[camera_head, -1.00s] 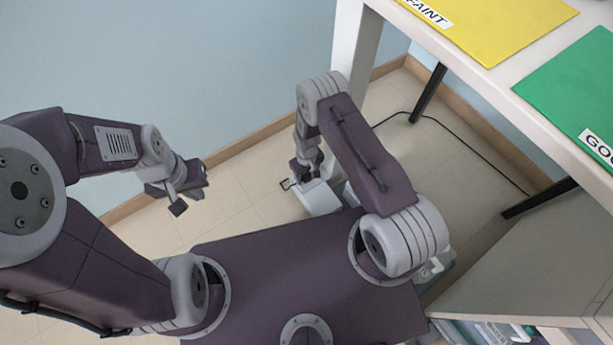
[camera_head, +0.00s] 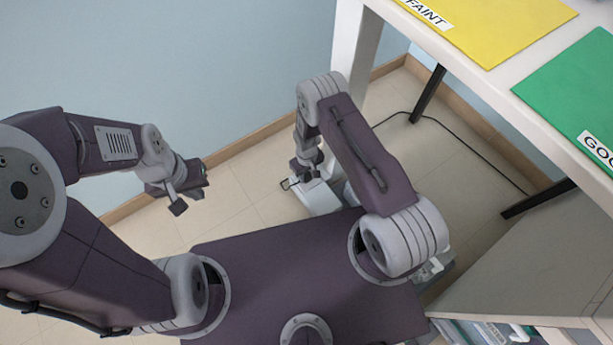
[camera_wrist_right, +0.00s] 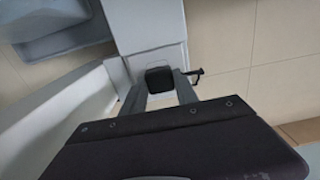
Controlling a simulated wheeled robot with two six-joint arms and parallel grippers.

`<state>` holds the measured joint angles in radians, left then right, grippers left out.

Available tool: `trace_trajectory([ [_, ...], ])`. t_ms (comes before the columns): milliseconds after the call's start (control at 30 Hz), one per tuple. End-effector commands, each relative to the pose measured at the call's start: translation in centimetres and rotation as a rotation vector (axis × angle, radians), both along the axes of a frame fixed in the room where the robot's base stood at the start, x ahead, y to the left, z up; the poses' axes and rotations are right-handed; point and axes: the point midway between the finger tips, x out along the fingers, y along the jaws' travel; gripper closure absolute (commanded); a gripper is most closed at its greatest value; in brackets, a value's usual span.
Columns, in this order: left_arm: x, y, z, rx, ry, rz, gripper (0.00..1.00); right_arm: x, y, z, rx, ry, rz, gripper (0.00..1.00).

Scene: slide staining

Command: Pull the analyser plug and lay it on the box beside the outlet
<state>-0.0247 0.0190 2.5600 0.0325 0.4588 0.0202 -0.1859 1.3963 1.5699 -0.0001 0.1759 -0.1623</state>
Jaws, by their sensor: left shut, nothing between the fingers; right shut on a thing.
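My right gripper (camera_wrist_right: 160,92) is shut on a dark block-shaped plug (camera_wrist_right: 159,78), seen between its two grey fingers in the right wrist view. The plug is over or against a pale grey-white box (camera_wrist_right: 150,28); whether it touches is unclear. In the head view the white box (camera_head: 318,199) is on the floor, right below my right gripper (camera_head: 303,181), where the plug is too small to make out. A short black piece (camera_wrist_right: 196,73) sticks out beside the right finger. My left gripper (camera_head: 186,200) is shut and empty, in the air to the left. No outlet can be made out.
A black cable (camera_head: 447,126) runs over the tiled floor under the white table (camera_head: 463,74). Yellow (camera_head: 500,22) and green (camera_head: 580,95) sheets lie on the table. A grey-blue bin-like thing (camera_wrist_right: 60,30) is beside the box. Open floor (camera_head: 245,195) lies between my grippers.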

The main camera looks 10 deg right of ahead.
Motion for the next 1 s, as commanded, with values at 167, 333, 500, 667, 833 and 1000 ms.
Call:
trace_trajectory([
  [167, 0.0, 0.0, 0.9, 0.000, 0.000, 0.000, 1.00, 0.0, 0.0, 1.0, 0.000, -0.001, 0.000, 1.00],
  [333, 0.0, 0.0, 1.5, 0.000, 0.000, 0.000, 1.00, 0.0, 0.0, 1.6, 0.000, -0.001, 0.000, 1.00],
  [500, 0.0, 0.0, 2.1, 0.000, 0.000, 0.000, 1.00, 0.0, 0.0, 2.3, 0.000, -0.001, 0.000, 1.00],
  [667, 0.0, 0.0, 2.6, 0.000, 0.000, 0.000, 1.00, 0.0, 0.0, 2.9, 0.000, -0.001, 0.000, 1.00],
  [833, 0.0, 0.0, 3.2, 0.000, 0.000, 0.000, 1.00, 0.0, 0.0, 3.6, 0.000, 0.000, 0.000, 1.00],
  [1000, 0.0, 0.0, 3.8, 0.000, 0.000, 0.000, 1.00, 0.0, 0.0, 4.3, 0.000, 0.000, 0.000, 1.00],
])
